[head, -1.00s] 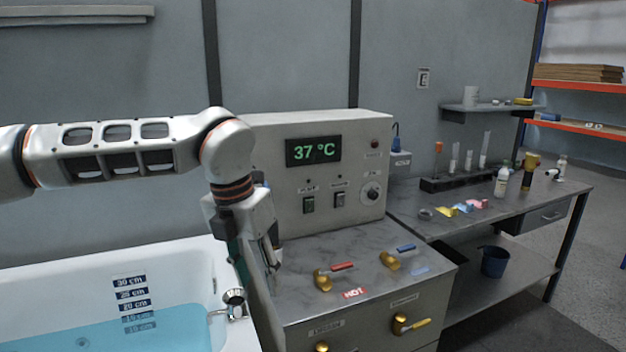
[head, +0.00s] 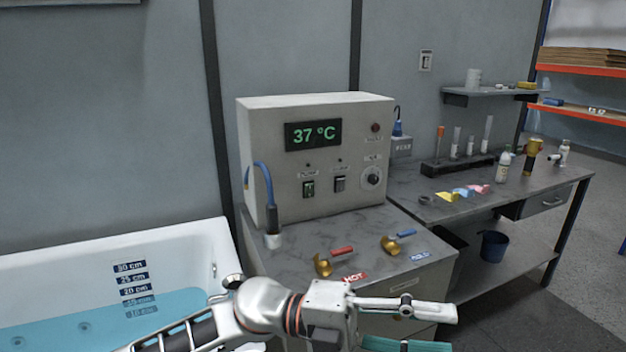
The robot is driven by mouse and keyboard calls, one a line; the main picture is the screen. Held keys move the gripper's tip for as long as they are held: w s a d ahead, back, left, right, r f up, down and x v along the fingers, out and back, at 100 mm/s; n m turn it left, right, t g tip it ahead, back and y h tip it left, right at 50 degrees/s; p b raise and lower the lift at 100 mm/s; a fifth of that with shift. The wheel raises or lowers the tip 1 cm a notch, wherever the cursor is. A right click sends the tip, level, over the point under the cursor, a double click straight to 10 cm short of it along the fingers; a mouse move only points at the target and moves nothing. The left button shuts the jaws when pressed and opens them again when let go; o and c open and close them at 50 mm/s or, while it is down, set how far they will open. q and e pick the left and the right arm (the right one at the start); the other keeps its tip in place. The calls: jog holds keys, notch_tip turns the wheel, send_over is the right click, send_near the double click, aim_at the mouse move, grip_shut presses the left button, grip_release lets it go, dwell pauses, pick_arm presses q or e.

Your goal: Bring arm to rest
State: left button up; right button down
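My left arm comes in from the bottom left of the head view, low in front of the cabinet. My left gripper (head: 452,330) points right, with one pale finger above and a teal-padded finger below at the bottom edge. The fingers are apart and I see nothing between them. The lower finger is partly cut off by the frame. My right gripper is not in view.
A bathtub (head: 60,272) with blue water is at the left. A control box (head: 270,165) reading 37 °C stands on a cabinet (head: 300,262) with red and blue taps. A side table (head: 415,185) with tubes and bottles is at the right.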

pick_arm(q)
jog(key=w+a+f+n+t+h, duration=0.2)
jog(key=w+a+n+t+h, duration=0.25)
jog(key=w+n+t, duration=0.55)
jog(key=w+a+f+n+t+y, duration=0.3)
jog(key=a+f+n+t+y, duration=0.85)
jog(key=n, duration=0.45)
jog(key=s+a+f+n+g+y, duration=0.1)
jog(key=s+a+f, duration=0.4)
jog(key=f, duration=0.5)
jog(key=s+a+f+n+g+y, duration=0.2)
jog(key=s+a+f+n+y, duration=0.2)
jog(key=a+f, duration=0.4)
jog(key=s+a+f+n+g+y, duration=0.2)
jog(key=s+a+f, duration=0.4)
jog(key=f, duration=0.6)
jog(key=shift+s+a+f+n+y, duration=0.35)
jog(key=shift+s+n+y, duration=0.35)
jog(key=shift+s+y, duration=0.25)
